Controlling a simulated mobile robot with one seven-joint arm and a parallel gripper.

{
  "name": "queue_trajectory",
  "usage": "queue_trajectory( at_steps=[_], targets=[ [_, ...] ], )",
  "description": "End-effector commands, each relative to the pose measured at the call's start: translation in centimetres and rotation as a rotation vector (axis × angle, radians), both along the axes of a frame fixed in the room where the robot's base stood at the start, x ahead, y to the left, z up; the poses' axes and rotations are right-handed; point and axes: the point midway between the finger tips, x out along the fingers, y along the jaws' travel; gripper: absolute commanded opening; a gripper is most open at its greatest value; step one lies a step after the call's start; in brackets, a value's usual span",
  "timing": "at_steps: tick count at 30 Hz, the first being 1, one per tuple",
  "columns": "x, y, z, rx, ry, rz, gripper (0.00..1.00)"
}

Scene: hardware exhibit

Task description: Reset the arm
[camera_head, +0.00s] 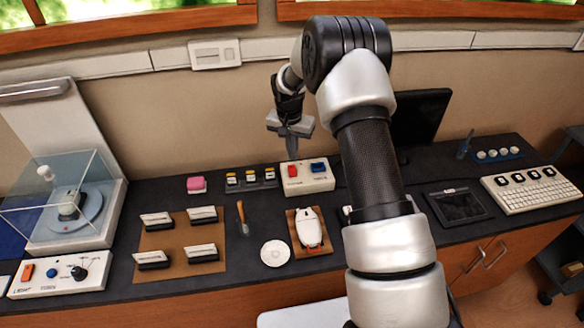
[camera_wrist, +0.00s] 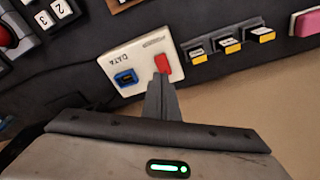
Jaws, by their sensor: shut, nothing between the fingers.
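In the wrist view, my gripper's fingers (camera_wrist: 160,82) are together and empty. Their tips appear just beside the red switch (camera_wrist: 162,64). I cannot tell whether they touch it. The blue switch (camera_wrist: 126,77) sits to the left on the same box. My arm reaches up from the bottom of the head view and bends over toward the counter.
Left of the box are yellow-labelled blocks (camera_head: 250,177) and a pink block (camera_head: 196,184). A tablet (camera_head: 458,206) and keyboard (camera_head: 530,190) lie right. Space above the counter is open.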

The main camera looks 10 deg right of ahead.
Motion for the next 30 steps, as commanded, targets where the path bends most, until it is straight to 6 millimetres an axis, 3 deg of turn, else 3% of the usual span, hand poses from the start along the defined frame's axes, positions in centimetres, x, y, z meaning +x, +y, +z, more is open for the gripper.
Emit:
queue_trajectory(
  at_steps=[3,16,19,23,25,30],
  targets=[
    [0.0,0.0,0.8,0.000,0.000,0.000,0.00],
    [0.0,0.0,0.8,0.000,0.000,0.000,0.00],
    [-0.1,0.0,1.8,-0.001,-0.006,0.007,0.00],
    [-1.2,-0.1,6.1,-0.008,-0.031,0.043,0.00],
    [-2.4,-0.2,9.5,-0.013,-0.050,0.072,0.00],
    [-7.0,-0.3,17.4,-0.028,-0.095,0.151,0.00]
  ],
)
